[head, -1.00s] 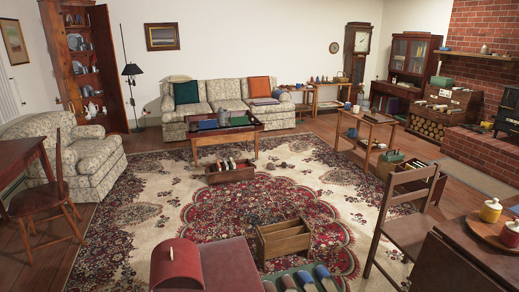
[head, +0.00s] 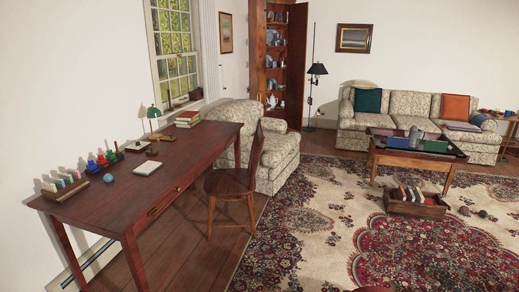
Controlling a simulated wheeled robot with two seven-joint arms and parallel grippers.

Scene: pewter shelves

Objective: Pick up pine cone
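I cannot pick out a pine cone for certain. Small roundish grey-brown things (head: 464,210) lie on the rug to the right of a low wooden crate; they are too small to tell whether one is a pine cone. Neither of my grippers shows in the head view, so I cannot see what they hold.
A long dark wooden desk (head: 190,157) with several small items stands at the left, with a wooden chair (head: 232,183) beside it. An armchair (head: 283,160), coffee table (head: 420,157) and sofa (head: 411,110) stand farther back. The patterned rug (head: 310,225) has open room; the crate (head: 417,210) sits on it.

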